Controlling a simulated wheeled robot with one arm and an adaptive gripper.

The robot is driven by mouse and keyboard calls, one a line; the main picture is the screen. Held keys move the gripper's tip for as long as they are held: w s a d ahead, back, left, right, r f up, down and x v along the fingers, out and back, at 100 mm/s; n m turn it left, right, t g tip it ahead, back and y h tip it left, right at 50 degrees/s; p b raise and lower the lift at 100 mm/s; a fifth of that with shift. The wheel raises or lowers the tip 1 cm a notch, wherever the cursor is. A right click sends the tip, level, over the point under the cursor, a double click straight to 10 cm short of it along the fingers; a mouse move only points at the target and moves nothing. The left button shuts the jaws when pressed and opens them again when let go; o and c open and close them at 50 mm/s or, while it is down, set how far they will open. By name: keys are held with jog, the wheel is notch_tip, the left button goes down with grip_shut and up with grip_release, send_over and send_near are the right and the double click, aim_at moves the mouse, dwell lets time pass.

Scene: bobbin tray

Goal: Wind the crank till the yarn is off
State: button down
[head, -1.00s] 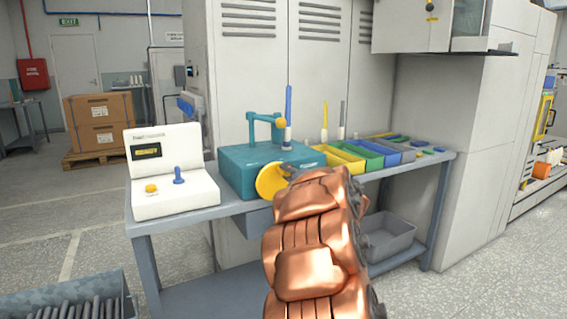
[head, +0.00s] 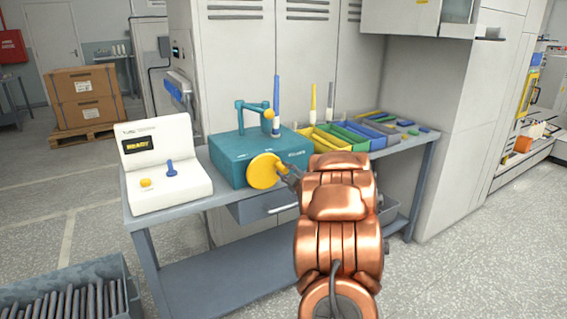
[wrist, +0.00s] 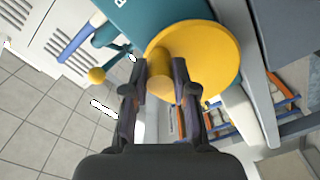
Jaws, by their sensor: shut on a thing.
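A teal winding machine (head: 226,157) stands on the bench, with a yellow crank disc (head: 263,172) on its front. In the wrist view the disc (wrist: 213,65) fills the upper middle, and its round crank knob (wrist: 160,72) sits between my fingertips. My gripper (head: 290,178) is shut on that knob; it also shows in the wrist view (wrist: 160,80). A bobbin (head: 276,97) with a blue upper part and pale lower part stands upright on top of the machine, beside a teal arm with a yellow ball. I cannot tell how much yarn is on it.
A white console (head: 166,175) with a lit display, yellow button and blue lever stands left on the bench (head: 205,203). Coloured bins (head: 350,133) line the right, with two upright bobbins behind. A crate of rods (head: 100,268) is on the floor at lower left.

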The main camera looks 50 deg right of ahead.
jog(key=shift+d+f+m+p, duration=0.1)
jog(key=shift+f+m+p, duration=0.55)
jog(key=shift+m, duration=0.45)
jog(key=c, duration=0.9)
grip_release()
jog(key=shift+r, duration=0.1)
jog(key=shift+s, duration=0.1)
jog(key=v, duration=1.2)
